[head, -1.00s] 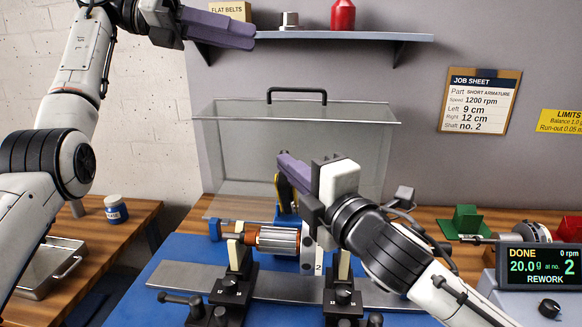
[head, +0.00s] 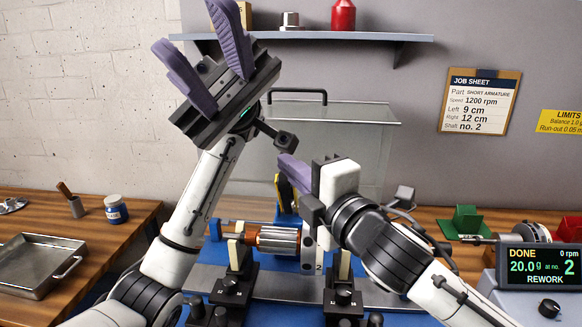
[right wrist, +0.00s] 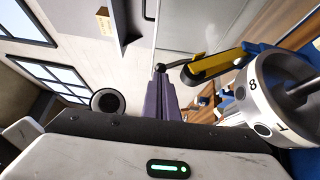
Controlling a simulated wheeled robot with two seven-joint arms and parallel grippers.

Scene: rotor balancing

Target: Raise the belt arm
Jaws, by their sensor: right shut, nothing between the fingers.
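The belt arm (head: 284,192), yellow and black, stands behind the rotor in the head view, partly hidden by my right gripper. It shows more clearly in the right wrist view (right wrist: 222,64), extending toward a small dark knob at its left. My right gripper (head: 284,160) is shut and empty, its purple fingers beside and slightly above the belt arm; whether they touch it I cannot tell. The fingers also show in the right wrist view (right wrist: 162,92). My left gripper (head: 188,28) is open and empty, raised high at the left. The copper-ended rotor (head: 278,240) lies across the two supports.
A numbered white disc (right wrist: 265,95) sits close to my right gripper. A clear guard with a black handle (head: 298,92) stands behind the rotor. The display (head: 538,268) reads DONE, 20.0 g at no. 2, REWORK. A metal tray (head: 38,265) lies on the left bench.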

